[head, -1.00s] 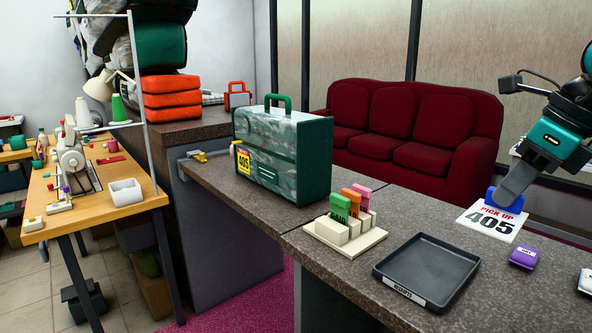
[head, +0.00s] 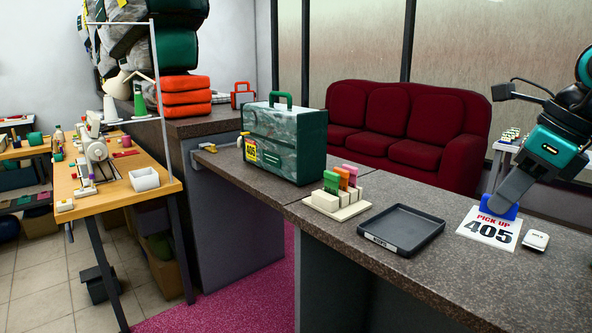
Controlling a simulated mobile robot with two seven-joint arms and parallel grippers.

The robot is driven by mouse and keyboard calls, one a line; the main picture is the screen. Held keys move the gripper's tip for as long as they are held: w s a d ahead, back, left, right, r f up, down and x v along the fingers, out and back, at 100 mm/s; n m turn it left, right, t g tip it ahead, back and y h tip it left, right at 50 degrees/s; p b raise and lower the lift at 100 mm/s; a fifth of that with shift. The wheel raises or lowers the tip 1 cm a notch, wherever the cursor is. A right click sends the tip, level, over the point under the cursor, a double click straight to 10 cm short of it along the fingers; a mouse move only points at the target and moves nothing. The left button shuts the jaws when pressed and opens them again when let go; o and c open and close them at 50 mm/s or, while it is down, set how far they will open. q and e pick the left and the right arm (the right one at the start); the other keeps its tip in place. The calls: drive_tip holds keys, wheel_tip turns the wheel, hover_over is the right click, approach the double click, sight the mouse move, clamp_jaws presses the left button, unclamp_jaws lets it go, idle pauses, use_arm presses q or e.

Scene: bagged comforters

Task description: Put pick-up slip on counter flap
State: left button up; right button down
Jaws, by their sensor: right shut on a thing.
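The pick-up slip (head: 488,230) is a white card with red "PICK UP" and a black "405". My right gripper (head: 498,208), with a blue tip, is shut on its top edge. The slip is tilted at the right part of the counter; I cannot tell whether it touches the top. The counter flap (head: 228,168) looks to be the section from the brass-coloured hinge to the seam left of the stamp rack. A green-grey bagged comforter (head: 290,142) with a yellow "405" tag stands on it. My left gripper is not in view.
A rack with coloured stamps (head: 337,200) and an empty dark tray (head: 400,230) lie between the slip and the flap. A small white box (head: 536,240) is right of the slip. A red sofa (head: 405,130) stands behind the counter. Bare flap shows left of the bag.

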sight(482, 213)
drive_tip(key=a+f+n, duration=0.1)
drive_tip(key=f+n+g, duration=0.1)
drive_tip(key=f+n, duration=0.1)
drive_tip(key=w+a+f+n, duration=0.1)
drive_tip(key=n, duration=0.1)
drive_tip(key=shift+a+f+g+y, duration=0.25)
drive_tip(key=shift+a+g+y, duration=0.05)
drive_tip(key=shift+g+y, duration=0.1)
drive_tip(key=s+a+f+n+g+h, duration=0.2)
drive_tip(key=f+n, duration=0.5)
drive_tip(key=n, duration=0.4)
drive_tip(key=s+a+f+n+g+h+p, duration=0.1)
drive_tip(key=s+a+f+n+g+h, duration=0.1)
drive_tip(key=a+f+n, duration=0.4)
wheel_tip(482, 213, down, 2)
drive_tip(key=s+n+g, duration=0.1)
drive_tip(key=s+n, duration=0.1)
drive_tip(key=n, duration=0.3)
drive_tip(key=shift+s+a+g+p, duration=0.25)
drive_tip(key=shift+s+g+p, duration=0.05)
drive_tip(key=shift+g, duration=0.1)
